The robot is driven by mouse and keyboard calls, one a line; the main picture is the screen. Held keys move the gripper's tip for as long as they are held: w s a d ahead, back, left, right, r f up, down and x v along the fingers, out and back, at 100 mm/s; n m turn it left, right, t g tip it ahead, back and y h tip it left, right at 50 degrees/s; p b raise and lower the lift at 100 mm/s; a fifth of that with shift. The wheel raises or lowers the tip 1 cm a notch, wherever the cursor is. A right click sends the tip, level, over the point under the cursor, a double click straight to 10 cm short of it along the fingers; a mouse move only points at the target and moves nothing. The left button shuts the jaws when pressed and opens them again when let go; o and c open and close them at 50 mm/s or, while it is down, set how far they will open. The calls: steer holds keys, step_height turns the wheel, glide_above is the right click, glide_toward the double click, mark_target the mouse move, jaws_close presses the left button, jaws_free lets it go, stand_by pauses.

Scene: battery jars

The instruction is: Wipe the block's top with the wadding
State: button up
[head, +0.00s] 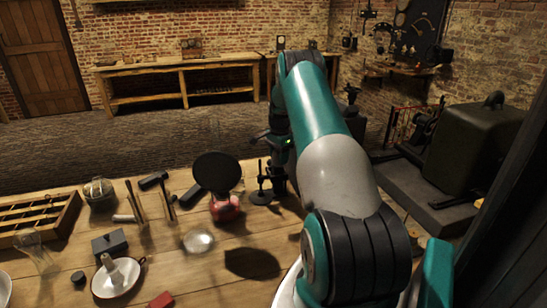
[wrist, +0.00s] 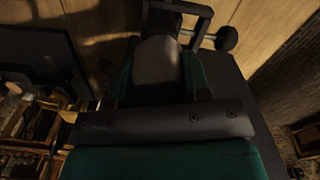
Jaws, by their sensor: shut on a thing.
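My gripper (wrist: 160,62) shows in the wrist view with its teal fingers on either side of a grey, rounded thing (wrist: 158,58), which I take to be the wadding. It is shut on this thing. In the head view my arm reaches over the table's far right part, and the fingertips are hard to make out there. A small dark block (head: 108,243) with a knob on top stands at the left of the table, apart from my gripper. I cannot tell whether it is the task's block. In the wrist view, a dark frame and rod lie just beyond the fingers.
A black disc (head: 217,172) on a red base and a dark stand (head: 262,190) stand near my gripper. A glass dome (head: 198,241), a white dish (head: 133,273), a glass jar (head: 99,194) and a compartmented wooden tray (head: 66,222) are on the wooden table (head: 215,283).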

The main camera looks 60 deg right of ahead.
steer(key=shift+s+d, duration=0.5)
steer(key=shift+d, duration=0.1)
steer(key=shift+f, duration=0.1)
steer(key=shift+a, duration=0.1)
steer(key=shift+w+a+f, duration=0.15)
steer(key=shift+w+a, duration=0.5)
steer(key=shift+a, duration=0.2)
steer(key=shift+w+a+f, duration=0.15)
steer(key=shift+w+a, duration=0.5)
steer(key=shift+a, duration=0.15)
steer(key=shift+c, duration=0.7)
steer(key=shift+r, duration=0.1)
step_height(320, 180, up, 6)
steer(key=p, duration=0.3)
steer(key=shift+d, duration=0.2)
steer(key=shift+r, duration=0.1)
steer(key=shift+r+p, duration=1.25)
steer(key=shift+r, duration=0.25)
